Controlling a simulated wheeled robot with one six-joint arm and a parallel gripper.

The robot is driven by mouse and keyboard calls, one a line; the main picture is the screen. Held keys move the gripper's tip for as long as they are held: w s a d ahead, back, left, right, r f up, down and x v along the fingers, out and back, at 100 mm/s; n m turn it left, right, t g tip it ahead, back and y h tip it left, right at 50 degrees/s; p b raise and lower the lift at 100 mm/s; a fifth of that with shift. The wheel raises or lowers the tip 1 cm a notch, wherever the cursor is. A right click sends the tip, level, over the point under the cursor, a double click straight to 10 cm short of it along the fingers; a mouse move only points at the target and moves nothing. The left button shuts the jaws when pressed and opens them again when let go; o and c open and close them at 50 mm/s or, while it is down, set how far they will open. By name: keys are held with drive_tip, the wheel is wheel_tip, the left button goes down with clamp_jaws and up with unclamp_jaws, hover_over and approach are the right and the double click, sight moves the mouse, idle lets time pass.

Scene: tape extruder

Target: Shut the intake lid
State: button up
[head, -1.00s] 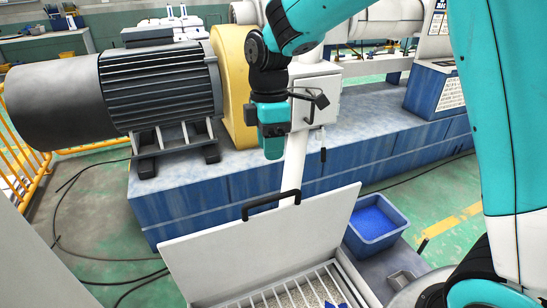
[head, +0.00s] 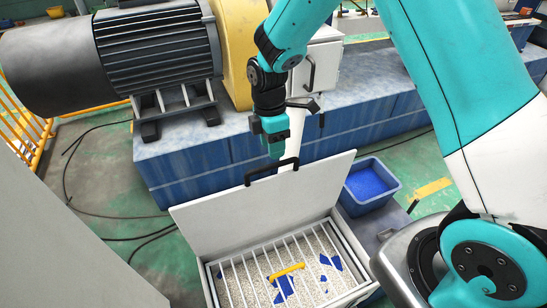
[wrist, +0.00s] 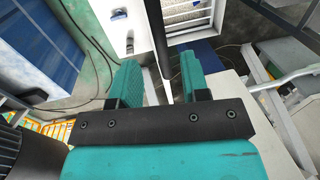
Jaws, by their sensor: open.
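The intake lid (head: 235,208) is a white panel standing open, tilted up along the far side of the intake box (head: 212,285). Its black handle (head: 262,173) is on the top edge. My gripper (head: 276,150) points down just above and behind the handle in the head view, with no clear contact. In the wrist view my gripper (wrist: 160,85) is open, its two teal fingers apart. A dark bar (wrist: 158,38) shows between and beyond them; I cannot tell whether it is the handle. Under the lid, a white grate covers pale pellets and blue pieces.
A blue bin (head: 370,188) of blue granules stands right of the box. Behind are the long blue machine base (head: 190,165), a big motor (head: 155,55) and a white cabinet (head: 318,65). Cables lie on the left floor.

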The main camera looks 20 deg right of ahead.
sight(274, 164)
drive_tip(key=f, duration=0.5)
drive_tip(key=shift+s, duration=0.35)
clamp_jaws()
